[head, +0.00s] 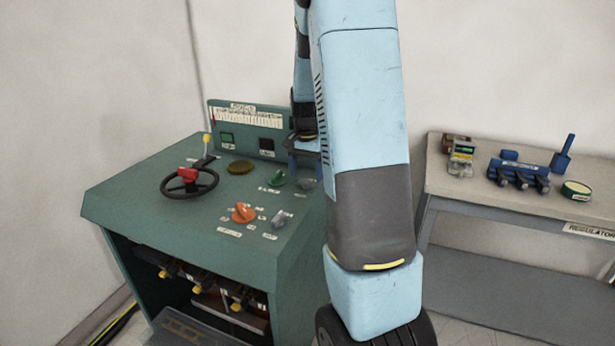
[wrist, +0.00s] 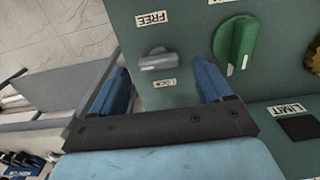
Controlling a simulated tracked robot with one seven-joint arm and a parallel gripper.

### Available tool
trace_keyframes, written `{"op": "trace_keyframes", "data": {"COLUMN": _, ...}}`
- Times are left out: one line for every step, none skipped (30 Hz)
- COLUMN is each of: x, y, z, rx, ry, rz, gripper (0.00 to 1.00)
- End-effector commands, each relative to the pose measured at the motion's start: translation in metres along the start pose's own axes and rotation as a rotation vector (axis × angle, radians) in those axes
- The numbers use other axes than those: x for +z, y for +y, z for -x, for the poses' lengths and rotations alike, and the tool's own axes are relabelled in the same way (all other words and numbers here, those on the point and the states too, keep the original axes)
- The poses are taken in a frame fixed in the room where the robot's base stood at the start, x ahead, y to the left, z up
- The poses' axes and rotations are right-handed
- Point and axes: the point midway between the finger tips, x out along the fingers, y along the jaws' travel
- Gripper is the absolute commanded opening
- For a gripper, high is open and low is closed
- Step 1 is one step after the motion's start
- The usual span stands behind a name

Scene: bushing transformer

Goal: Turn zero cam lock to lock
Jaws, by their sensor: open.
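The zero cam lock appears to be the small grey knob (wrist: 158,60) between the FREE label (wrist: 152,19) and the LOCK label (wrist: 165,83), both upside down in the wrist view. Its handle lies roughly crosswise, pointing at neither label. In the head view the grey knob (head: 307,184) is at the right of the green console's (head: 150,215) sloping top. My gripper (wrist: 161,68) is open, its two blue fingers apart on either side of the knob in the picture. I see no contact; the height gap is unclear. In the head view my gripper (head: 304,150) is partly hidden by my arm.
A green knob (wrist: 236,42) sits close beside the right finger in the wrist view. The console also carries an orange knob (head: 243,213), another grey knob (head: 282,217), a handwheel (head: 188,184) and an upright panel (head: 235,118). A side table (head: 455,190) holds tools.

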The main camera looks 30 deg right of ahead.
Motion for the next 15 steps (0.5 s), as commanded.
{"op": "trace_keyframes", "data": {"x": 0.0, "y": 0.0, "z": -0.007, "rx": 0.001, "ry": -0.002, "rz": 0.0, "gripper": 0.79}}
{"op": "trace_keyframes", "data": {"x": 0.0, "y": 0.0, "z": -0.009, "rx": 0.001, "ry": -0.002, "rz": 0.0, "gripper": 0.79}}
{"op": "trace_keyframes", "data": {"x": 0.001, "y": 0.0, "z": -0.013, "rx": 0.001, "ry": -0.002, "rz": 0.0, "gripper": 0.79}}
{"op": "trace_keyframes", "data": {"x": 0.001, "y": 0.0, "z": -0.015, "rx": 0.001, "ry": -0.001, "rz": 0.0, "gripper": 0.79}}
{"op": "trace_keyframes", "data": {"x": 0.0, "y": 0.0, "z": -0.016, "rx": 0.001, "ry": -0.001, "rz": 0.0, "gripper": 0.79}}
{"op": "trace_keyframes", "data": {"x": 0.0, "y": 0.0, "z": -0.018, "rx": 0.0, "ry": 0.0, "rz": 0.0, "gripper": 0.79}}
{"op": "trace_keyframes", "data": {"x": 0.0, "y": 0.0, "z": -0.019, "rx": 0.0, "ry": 0.0, "rz": 0.001, "gripper": 0.79}}
{"op": "trace_keyframes", "data": {"x": 0.0, "y": 0.0, "z": -0.019, "rx": 0.0, "ry": 0.001, "rz": 0.001, "gripper": 0.79}}
{"op": "trace_keyframes", "data": {"x": 0.0, "y": 0.0, "z": -0.02, "rx": 0.0, "ry": 0.001, "rz": 0.001, "gripper": 0.79}}
{"op": "trace_keyframes", "data": {"x": 0.0, "y": 0.0, "z": -0.02, "rx": 0.0, "ry": 0.001, "rz": 0.001, "gripper": 0.79}}
{"op": "trace_keyframes", "data": {"x": 0.0, "y": 0.0, "z": -0.02, "rx": 0.0, "ry": 0.001, "rz": 0.001, "gripper": 0.79}}
{"op": "trace_keyframes", "data": {"x": 0.0, "y": -0.001, "z": -0.02, "rx": 0.0, "ry": 0.001, "rz": 0.001, "gripper": 0.79}}
{"op": "trace_keyframes", "data": {"x": 0.0, "y": -0.001, "z": -0.02, "rx": 0.0, "ry": 0.001, "rz": 0.001, "gripper": 0.79}}
{"op": "trace_keyframes", "data": {"x": 0.0, "y": -0.001, "z": -0.02, "rx": 0.0, "ry": 0.001, "rz": 0.001, "gripper": 0.79}}
{"op": "trace_keyframes", "data": {"x": 0.0, "y": -0.001, "z": -0.02, "rx": 0.0, "ry": 0.001, "rz": 0.001, "gripper": 0.79}}
